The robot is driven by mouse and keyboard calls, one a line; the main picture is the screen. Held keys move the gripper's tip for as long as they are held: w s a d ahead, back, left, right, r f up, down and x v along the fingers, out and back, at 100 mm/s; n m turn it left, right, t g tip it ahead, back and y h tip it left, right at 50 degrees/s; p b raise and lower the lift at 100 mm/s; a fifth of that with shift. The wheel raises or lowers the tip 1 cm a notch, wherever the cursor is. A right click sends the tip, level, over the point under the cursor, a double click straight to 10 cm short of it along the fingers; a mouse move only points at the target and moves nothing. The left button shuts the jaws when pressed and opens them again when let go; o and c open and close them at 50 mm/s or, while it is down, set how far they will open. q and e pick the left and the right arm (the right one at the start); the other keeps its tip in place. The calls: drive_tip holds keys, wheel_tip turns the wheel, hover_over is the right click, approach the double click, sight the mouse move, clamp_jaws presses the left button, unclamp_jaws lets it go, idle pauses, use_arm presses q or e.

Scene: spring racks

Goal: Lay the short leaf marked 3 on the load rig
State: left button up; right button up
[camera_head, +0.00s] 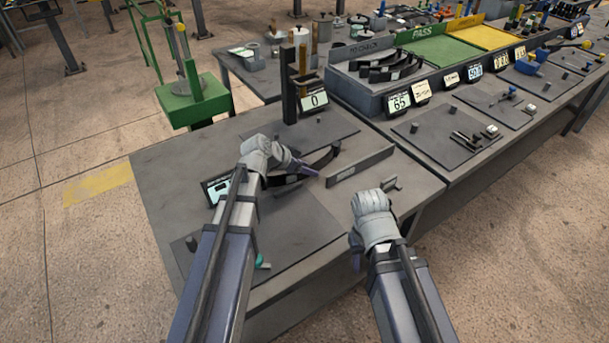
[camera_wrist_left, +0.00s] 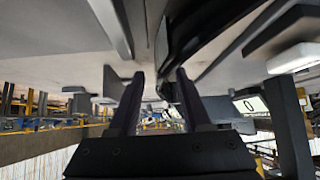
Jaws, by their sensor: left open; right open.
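The load rig (camera_head: 290,88) is a dark upright post on a flat plate, with a display (camera_head: 314,100) reading 0. A dark curved leaf (camera_head: 325,157) lies beside my left gripper (camera_head: 308,167), partly hidden by it; a dark piece also shows at the near side of that hand. No mark 3 is legible. My left gripper is open; its two fingers (camera_wrist_left: 160,95) show apart in the left wrist view, with a dark strip (camera_wrist_left: 210,25) close by. I cannot tell whether it touches the leaf. My right gripper (camera_head: 356,243) is open at the bench's near right edge.
A grey upright bar (camera_head: 360,166) stands right of my left gripper. A small tablet (camera_head: 217,188) is at the left. The right bench holds a tray (camera_head: 350,85) of curved leaves, green PASS (camera_head: 442,50) and yellow areas, and several displays. Bare bench shows at the left.

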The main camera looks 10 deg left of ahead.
use_arm(q)
drive_tip(key=shift+w+d+f, duration=0.1)
drive_tip(key=shift+w+f, duration=0.05)
clamp_jaws()
idle(1.4)
